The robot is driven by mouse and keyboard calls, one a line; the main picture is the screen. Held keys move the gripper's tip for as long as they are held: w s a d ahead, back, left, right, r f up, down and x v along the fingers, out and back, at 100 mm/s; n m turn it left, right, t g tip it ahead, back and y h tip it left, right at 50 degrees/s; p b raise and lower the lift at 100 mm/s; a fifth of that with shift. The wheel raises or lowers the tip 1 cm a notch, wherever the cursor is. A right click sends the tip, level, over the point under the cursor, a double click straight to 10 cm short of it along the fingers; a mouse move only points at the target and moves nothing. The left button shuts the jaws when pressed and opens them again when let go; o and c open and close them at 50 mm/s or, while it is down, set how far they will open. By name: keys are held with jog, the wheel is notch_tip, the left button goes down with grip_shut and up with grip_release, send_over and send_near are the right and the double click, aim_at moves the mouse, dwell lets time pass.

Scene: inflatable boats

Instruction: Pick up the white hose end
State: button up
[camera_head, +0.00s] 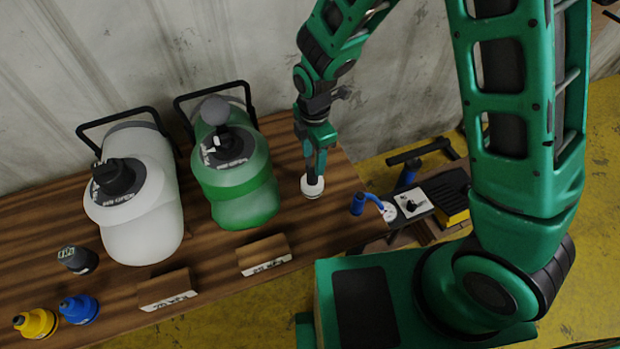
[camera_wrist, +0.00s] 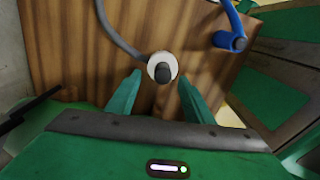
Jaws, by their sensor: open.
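The white hose end (camera_head: 312,186) is a round white piece at the right end of the wooden table, under my gripper (camera_head: 316,172). In the wrist view the white hose end (camera_wrist: 162,68) has a dark centre piece, and a grey hose runs from it toward the top left. My gripper (camera_wrist: 158,92) is open there, with one green finger on each side and the hose end just past the fingertips, between their lines. It is not held. In the head view my gripper hides part of the hose end.
A wall stands behind.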

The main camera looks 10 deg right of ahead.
aim_at(313, 171)
jog(key=f, duration=0.3)
jog(key=s+f, duration=0.1)
jog(key=f, duration=0.1)
jog(key=shift+f, duration=0.75)
jog(key=c, duration=1.2)
